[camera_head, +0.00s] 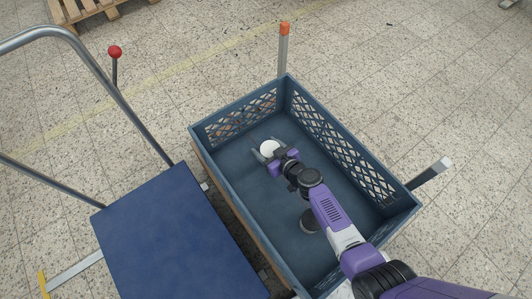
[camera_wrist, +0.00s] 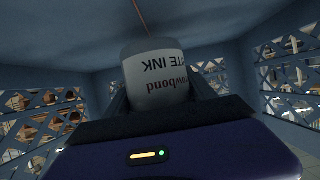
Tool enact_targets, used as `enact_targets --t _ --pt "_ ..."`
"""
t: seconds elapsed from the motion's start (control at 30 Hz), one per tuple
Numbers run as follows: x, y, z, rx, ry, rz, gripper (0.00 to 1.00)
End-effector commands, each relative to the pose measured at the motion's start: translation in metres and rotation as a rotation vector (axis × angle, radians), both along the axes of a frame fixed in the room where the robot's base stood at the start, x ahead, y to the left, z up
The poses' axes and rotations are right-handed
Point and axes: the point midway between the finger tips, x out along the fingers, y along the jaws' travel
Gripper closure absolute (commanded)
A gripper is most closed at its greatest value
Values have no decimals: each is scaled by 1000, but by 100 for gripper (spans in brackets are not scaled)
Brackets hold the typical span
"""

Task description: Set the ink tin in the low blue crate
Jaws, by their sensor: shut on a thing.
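The ink tin (camera_head: 270,147) shows as a small white round shape inside the low blue crate (camera_head: 246,194), towards its far left end. My gripper (camera_head: 266,151) reaches down into the crate and is shut on the tin, with a finger on either side. In the wrist view the tin (camera_wrist: 157,72) sits between the fingers, its printed ink label upside down in the picture. Blue crate floor and lattice walls (camera_wrist: 290,46) surround it. I cannot tell whether the tin's base touches the floor.
A dark round thing (camera_head: 311,221) is in the crate, partly behind my arm. A dark blue platform trolley (camera_head: 170,240) with a metal handle stands at left. An orange-capped post (camera_head: 284,50) rises by the far corner. A wooden pallet (camera_head: 92,12) lies far back.

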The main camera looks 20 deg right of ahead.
Motion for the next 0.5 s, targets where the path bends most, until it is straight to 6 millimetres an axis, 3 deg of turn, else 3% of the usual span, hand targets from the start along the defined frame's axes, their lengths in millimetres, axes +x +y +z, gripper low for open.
enact_targets --t 0.03,0.17,0.5 --pt "1 0 -13 0 0 0 92" --pt "1 0 -25 -1 -1 0 92" --pt "0 0 -25 -1 -1 0 92"
